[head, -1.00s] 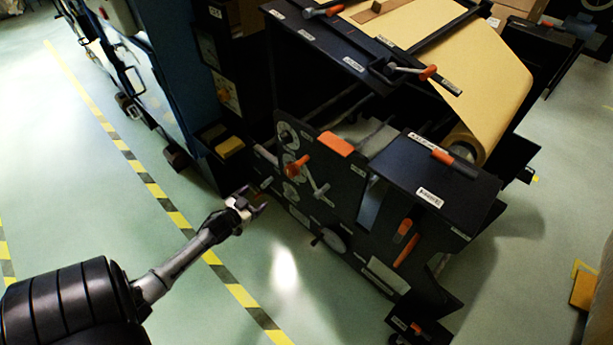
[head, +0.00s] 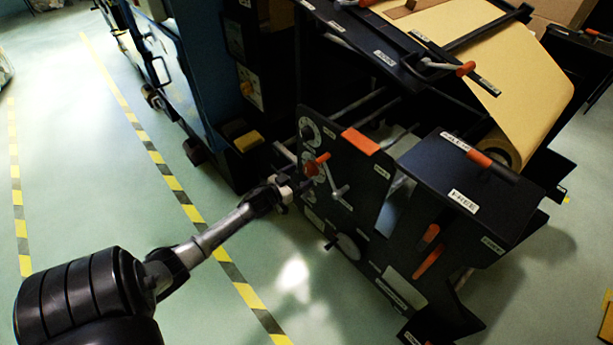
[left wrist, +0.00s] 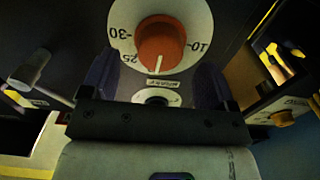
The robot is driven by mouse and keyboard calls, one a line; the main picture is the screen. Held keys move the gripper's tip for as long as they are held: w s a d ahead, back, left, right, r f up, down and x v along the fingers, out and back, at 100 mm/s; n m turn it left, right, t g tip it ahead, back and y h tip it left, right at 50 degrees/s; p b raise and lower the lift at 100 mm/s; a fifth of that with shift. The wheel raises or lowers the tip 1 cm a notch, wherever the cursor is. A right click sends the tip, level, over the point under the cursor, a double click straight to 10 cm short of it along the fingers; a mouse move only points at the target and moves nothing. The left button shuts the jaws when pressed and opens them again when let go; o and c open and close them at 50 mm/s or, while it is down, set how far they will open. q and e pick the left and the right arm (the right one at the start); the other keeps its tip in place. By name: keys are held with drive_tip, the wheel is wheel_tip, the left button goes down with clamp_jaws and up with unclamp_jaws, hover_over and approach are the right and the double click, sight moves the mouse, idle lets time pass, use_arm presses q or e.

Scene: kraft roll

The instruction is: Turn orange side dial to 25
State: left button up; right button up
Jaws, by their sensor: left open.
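The orange side dial (head: 316,163) sits on the black side panel of the machine in the head view. In the left wrist view the orange dial (left wrist: 160,40) is in the middle of a white round scale (left wrist: 188,18). Marks 30 and 25 show on its left and 10 on its right. The dial's white pointer line points down, toward a small label and to the right of the 25. My left gripper (head: 293,186) is open, with its dark fingers spread either side below the dial. It does not appear closed on the dial. My right gripper is not in view.
A grey crank-like lever (head: 340,192) is just right of the dial on the panel. A yellow block (head: 248,141) is on the dark unit to the left. The kraft paper roll (head: 497,150) lies behind.

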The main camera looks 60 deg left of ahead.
sight(306, 172)
use_arm(q)
drive_tip(key=shift+w+a+b, duration=0.15)
drive_tip(key=shift+w+b, duration=0.2)
drive_tip(key=shift+w, duration=0.55)
drive_tip(key=shift+w+a+b, duration=0.15)
drive_tip(key=shift+w+b, duration=0.15)
drive_tip(key=shift+w, duration=0.55)
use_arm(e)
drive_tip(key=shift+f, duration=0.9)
use_arm(q)
drive_tip(key=shift+c, duration=0.3)
drive_tip(key=c, duration=0.9)
drive_tip(key=shift+r+m+p, duration=0.1)
drive_tip(key=shift+m+p, duration=0.55)
drive_tip(key=shift+m, duration=0.05)
drive_tip(key=shift+m+p, duration=0.6)
drive_tip(key=shift+m, duration=0.6)
drive_tip(key=shift+m+p, duration=0.35)
drive_tip(key=shift+m, duration=1.95)
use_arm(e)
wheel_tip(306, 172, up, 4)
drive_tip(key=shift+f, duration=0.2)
use_arm(q)
drive_tip(key=shift+m, duration=0.3)
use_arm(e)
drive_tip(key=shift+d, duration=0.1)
